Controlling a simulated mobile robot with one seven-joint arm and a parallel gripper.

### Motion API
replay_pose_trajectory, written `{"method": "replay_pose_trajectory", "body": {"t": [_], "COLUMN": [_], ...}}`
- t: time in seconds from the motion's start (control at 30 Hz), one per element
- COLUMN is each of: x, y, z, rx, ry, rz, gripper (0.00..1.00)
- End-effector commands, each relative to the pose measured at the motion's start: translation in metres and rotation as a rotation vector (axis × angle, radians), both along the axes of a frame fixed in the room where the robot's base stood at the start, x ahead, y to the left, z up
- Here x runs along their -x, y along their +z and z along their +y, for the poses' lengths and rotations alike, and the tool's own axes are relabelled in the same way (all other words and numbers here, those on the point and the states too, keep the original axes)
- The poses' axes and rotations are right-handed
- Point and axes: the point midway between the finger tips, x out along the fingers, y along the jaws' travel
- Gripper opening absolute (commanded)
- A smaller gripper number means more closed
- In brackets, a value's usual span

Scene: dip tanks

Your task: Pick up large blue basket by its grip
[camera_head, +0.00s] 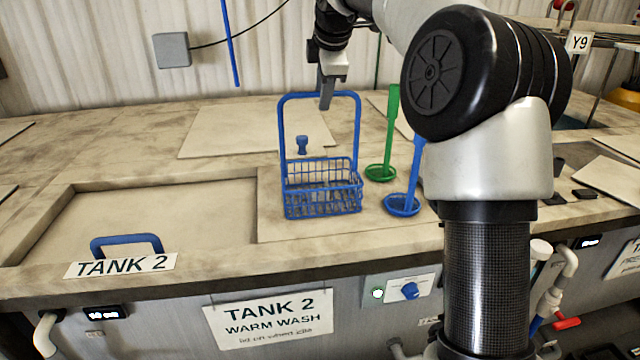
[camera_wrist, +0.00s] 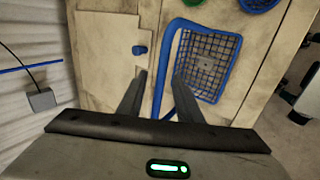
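The large blue basket (camera_head: 322,190) stands upright on the worktop right of the tank 2 lid, with a wire body and a tall loop handle. Its grip, the top bar (camera_head: 300,96), is at my gripper (camera_head: 326,98). In the wrist view, the basket (camera_wrist: 208,65) lies beyond and right of my gripper (camera_wrist: 161,75). The two fingers are apart, and the blue handle bar (camera_wrist: 160,90) shows between them. One finger overlaps the bar in the head view. I cannot tell whether either finger touches it.
A green dipper (camera_head: 380,172) and a blue dipper (camera_head: 402,205) stand close right of the basket. A small blue knob (camera_head: 303,145) is on a lid behind it. The tank 2 lid (camera_head: 160,215) with a blue handle (camera_head: 127,240) is at left. A blue rod (camera_head: 231,45) hangs behind.

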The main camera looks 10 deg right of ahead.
Motion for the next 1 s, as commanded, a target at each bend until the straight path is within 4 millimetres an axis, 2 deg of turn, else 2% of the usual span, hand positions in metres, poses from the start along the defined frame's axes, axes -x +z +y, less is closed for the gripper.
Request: {"method": "replay_pose_trajectory", "body": {"t": [0.3, 0.57, 0.77, 1.0], "x": [-0.023, -0.027, -0.027, -0.027], "y": [-0.036, -0.041, -0.041, -0.041], "z": [0.001, 0.001, 0.001, 0.001], "rx": [-0.001, 0.001, 0.001, -0.001], "ry": [0.001, -0.001, -0.001, -0.001], "rz": [0.003, -0.001, 0.0, 0.0], "gripper": [0.32, 0.32, 0.02, 0.0]}}
